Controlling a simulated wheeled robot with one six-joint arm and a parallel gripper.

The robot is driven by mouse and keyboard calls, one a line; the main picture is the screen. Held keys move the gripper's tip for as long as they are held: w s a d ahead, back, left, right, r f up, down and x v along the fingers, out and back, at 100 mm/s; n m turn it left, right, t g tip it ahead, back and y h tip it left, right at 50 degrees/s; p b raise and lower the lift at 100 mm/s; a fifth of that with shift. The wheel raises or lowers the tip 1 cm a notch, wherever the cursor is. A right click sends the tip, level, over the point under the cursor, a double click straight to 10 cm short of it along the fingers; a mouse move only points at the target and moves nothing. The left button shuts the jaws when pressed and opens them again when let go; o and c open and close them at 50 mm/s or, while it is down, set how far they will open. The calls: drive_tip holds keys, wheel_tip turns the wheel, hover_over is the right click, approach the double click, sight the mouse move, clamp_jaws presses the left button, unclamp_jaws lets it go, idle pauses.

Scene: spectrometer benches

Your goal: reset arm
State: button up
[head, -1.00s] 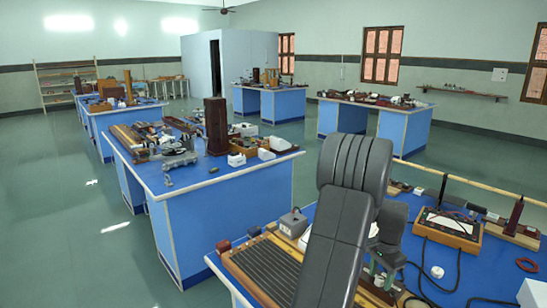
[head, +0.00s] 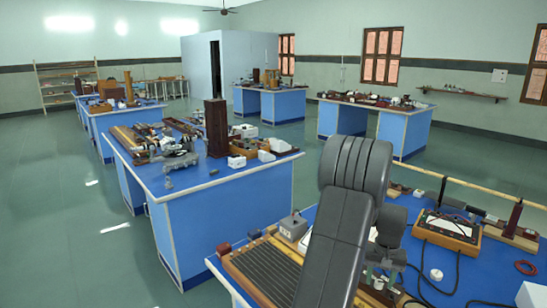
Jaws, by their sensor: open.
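My arm stands folded in the lower middle of the head view. Its dark grey links and a ribbed joint rise in front of the nearest bench. My gripper does not show; the arm's end is hidden or out of the picture. The nearest blue-topped bench (head: 322,217) lies beneath and behind the arm. My arm hides part of the things on it.
The near bench holds a ridged wooden board (head: 262,272), a grey box (head: 293,226), a meter box (head: 447,230) with cables, and a red ring (head: 525,267). Another blue bench (head: 222,215) with instruments stands behind it. Green floor (head: 85,235) is clear at left.

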drive_tip(key=n+p, duration=0.1)
drive_tip(key=n, duration=0.4)
drive_tip(key=shift+n, duration=0.3)
drive_tip(key=n+p, duration=0.2)
drive_tip(key=n, duration=0.2)
drive_tip(key=shift+n, duration=0.4)
drive_tip(key=shift+s, duration=0.15)
